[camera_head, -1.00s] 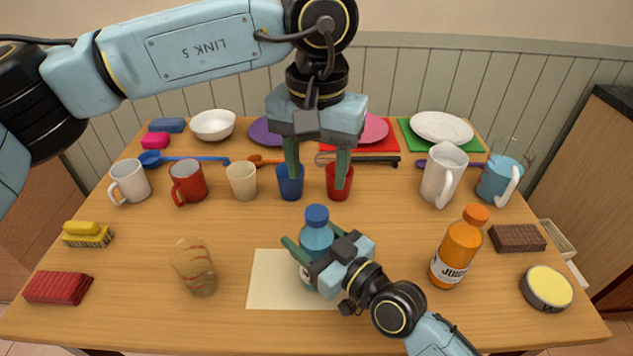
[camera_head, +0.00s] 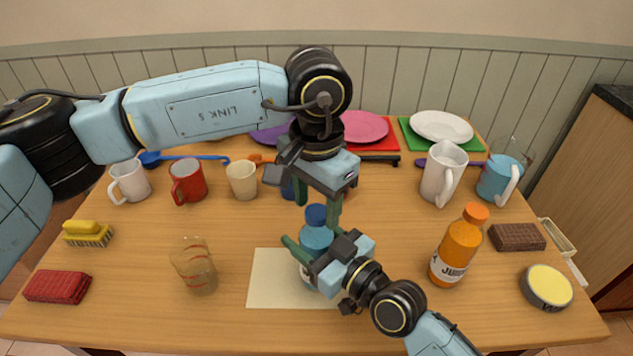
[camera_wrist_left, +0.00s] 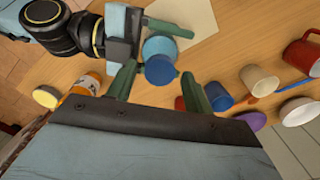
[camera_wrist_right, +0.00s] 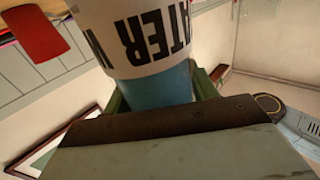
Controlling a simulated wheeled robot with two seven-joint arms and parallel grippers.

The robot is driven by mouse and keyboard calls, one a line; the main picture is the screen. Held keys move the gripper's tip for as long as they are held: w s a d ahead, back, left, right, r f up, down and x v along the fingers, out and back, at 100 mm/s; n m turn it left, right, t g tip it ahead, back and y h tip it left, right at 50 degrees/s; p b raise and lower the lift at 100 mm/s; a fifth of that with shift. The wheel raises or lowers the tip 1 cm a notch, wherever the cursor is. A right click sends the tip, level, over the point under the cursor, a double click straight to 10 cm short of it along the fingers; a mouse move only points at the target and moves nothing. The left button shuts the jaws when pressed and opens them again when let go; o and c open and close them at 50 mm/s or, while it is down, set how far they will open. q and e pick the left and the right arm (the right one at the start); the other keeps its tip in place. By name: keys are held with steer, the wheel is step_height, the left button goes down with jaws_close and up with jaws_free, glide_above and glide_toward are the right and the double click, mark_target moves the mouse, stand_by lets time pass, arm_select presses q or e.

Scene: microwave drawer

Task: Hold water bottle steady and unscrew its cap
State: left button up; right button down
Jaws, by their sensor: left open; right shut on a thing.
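The blue water bottle (camera_head: 313,243) stands upright on a cream mat (camera_head: 262,285) near the table's front middle. Its label shows close up in the right wrist view (camera_wrist_right: 145,40). My right gripper (camera_head: 305,258) is shut on the bottle's body from the right. The darker blue cap (camera_head: 316,216) is on top of the bottle. My left gripper (camera_head: 317,212) points down over the cap with its fingers open. In the left wrist view the cap (camera_wrist_left: 159,69) lies between the two open fingers, with gaps on both sides; whether the fingertips reach down to its level is hard to tell.
An orange juice bottle (camera_head: 458,250) stands to the right and a clear glass (camera_head: 195,268) to the left. Mugs and cups, such as the red mug (camera_head: 189,182) and white pitcher (camera_head: 442,173), line the back.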

arm_select(q)
steer(key=shift+f, duration=0.35)
